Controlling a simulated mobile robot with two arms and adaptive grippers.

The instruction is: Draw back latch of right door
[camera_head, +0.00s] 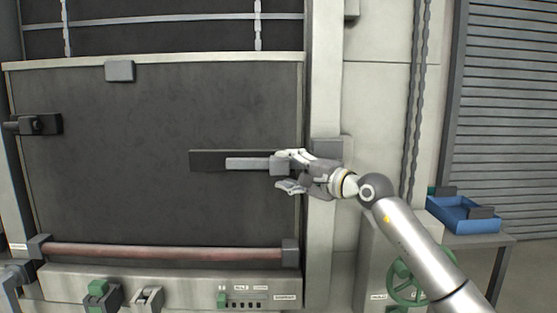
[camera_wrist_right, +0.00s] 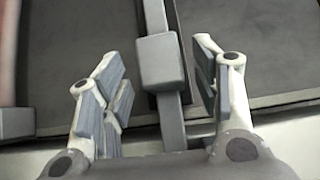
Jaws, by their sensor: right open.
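The dark door (camera_head: 120,170) fills the left and middle of the head view. Its latch is a grey bar (camera_head: 246,163) lying level on a darker backing plate (camera_head: 206,160) at the door's right side. The bar carries a block-like knob (camera_wrist_right: 160,62), seen in the right wrist view. My right gripper (camera_head: 287,171) is open at the bar's right end. In the wrist view its fingers stand on either side of the bar and knob, with gaps showing. The gripper partly hides the knob in the head view. My left gripper is not in view.
A reddish horizontal bar (camera_head: 165,254) runs low across the door, above a panel with small controls (camera_head: 245,299). A pale post (camera_head: 325,80) stands right of the door. A green handwheel (camera_head: 406,280) and blue bin (camera_head: 463,215) are at the lower right.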

